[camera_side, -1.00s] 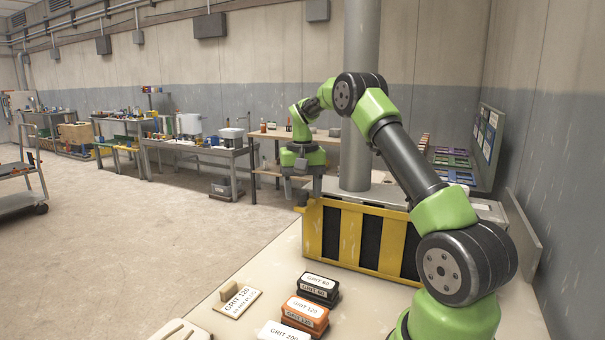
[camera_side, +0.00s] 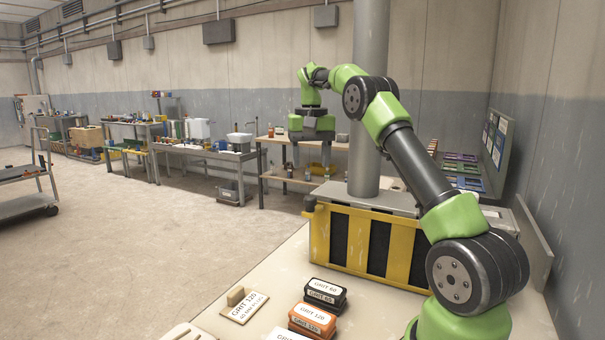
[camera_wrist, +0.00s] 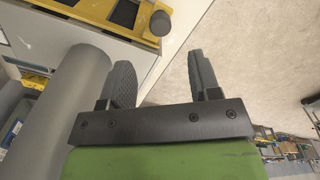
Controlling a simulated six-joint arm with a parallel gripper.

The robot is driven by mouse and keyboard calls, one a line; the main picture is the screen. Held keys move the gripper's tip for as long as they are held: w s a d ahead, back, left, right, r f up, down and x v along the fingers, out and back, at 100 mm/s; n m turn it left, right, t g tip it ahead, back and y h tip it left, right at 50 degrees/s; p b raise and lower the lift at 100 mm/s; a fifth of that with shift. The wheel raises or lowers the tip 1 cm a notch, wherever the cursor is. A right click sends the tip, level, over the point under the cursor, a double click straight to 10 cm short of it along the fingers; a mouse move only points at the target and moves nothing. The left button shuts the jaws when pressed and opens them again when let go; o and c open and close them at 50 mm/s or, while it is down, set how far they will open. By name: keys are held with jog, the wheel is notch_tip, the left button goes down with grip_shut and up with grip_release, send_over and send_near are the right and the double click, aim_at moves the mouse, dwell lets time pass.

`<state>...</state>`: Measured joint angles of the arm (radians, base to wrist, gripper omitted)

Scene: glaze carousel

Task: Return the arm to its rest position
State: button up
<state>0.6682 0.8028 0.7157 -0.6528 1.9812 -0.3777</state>
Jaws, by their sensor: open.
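My gripper (camera_side: 311,163) hangs at the end of my green and black arm in the side view, jaws pointing down. It is above and behind the yellow and black striped barrier, left of the grey column. In the wrist view my gripper (camera_wrist: 160,80) shows its two dark fingers spread apart with nothing between them. Floor and a pale tabletop edge show beyond the fingers.
The yellow and black barrier (camera_side: 340,240) stands on the pale bench, with the grey column (camera_side: 369,100) behind it. Grit 60 (camera_side: 325,293) and Grit 120 (camera_side: 312,319) blocks and a labelled board (camera_side: 245,307) lie in front. Open floor is at left.

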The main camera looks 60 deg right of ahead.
jog(key=s+a+r+n+t, duration=0.2)
jog(key=a+r, duration=0.2)
jog(key=a, duration=0.4)
jog(key=s+a+r+n+t, duration=0.15)
jog(key=a+r, duration=0.25)
jog(key=a, duration=0.4)
jog(key=s+a+f+n+t+y, duration=0.2)
jog(key=s+a+f, duration=0.3)
jog(key=s+a, duration=0.6)
jog(key=s+n+t, duration=0.1)
jog(key=s, duration=0.2)
jog(key=shift+a+t, duration=0.35)
jog(key=shift+a, duration=0.05)
